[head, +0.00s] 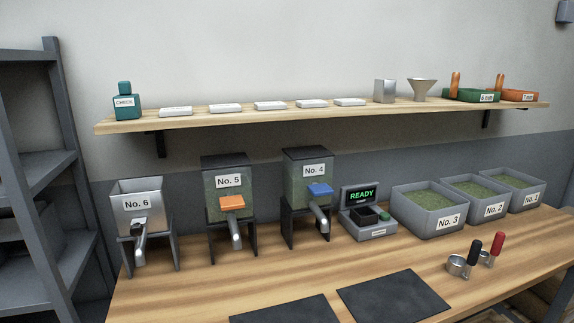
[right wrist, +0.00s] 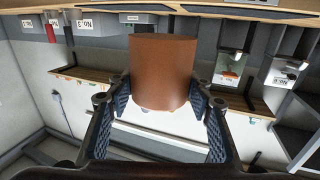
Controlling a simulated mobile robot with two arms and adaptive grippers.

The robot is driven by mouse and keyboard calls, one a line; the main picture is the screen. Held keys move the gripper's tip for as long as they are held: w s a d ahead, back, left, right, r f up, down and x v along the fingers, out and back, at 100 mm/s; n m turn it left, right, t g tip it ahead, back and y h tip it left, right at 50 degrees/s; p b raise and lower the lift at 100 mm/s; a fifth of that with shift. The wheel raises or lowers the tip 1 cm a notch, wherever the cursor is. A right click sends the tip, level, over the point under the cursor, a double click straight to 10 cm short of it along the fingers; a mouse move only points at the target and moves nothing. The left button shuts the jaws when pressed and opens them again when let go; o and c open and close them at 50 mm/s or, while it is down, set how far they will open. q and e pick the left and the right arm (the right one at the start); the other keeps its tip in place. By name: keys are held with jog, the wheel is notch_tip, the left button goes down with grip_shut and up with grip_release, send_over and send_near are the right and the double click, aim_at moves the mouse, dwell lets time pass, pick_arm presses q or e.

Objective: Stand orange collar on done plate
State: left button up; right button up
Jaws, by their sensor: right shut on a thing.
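In the right wrist view my right gripper (right wrist: 161,92) is shut on an orange-brown cylinder (right wrist: 162,68), which I take as the orange collar. Its sides are smooth, and the fingers press it from left and right. It is clear of the table and shelf around it. Neither gripper shows in the head view, and the left one is in no view. I can read no done label on any plate. Two dark flat plates lie at the table's front, one in the middle (head: 392,296) and one farther left (head: 285,311), cut off by the picture's edge.
Three dispensers line the table's back left, including No. 5 (head: 228,185). A scale (head: 368,222) reading READY and three bins (head: 430,211) stand to their right. Two handled baskets (head: 462,265) lie at the right. A wall shelf (head: 330,113) hangs above. The table's front left is bare.

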jog(key=shift+s, duration=0.35)
jog(key=shift+w+r, duration=0.1)
dwell(0.4)
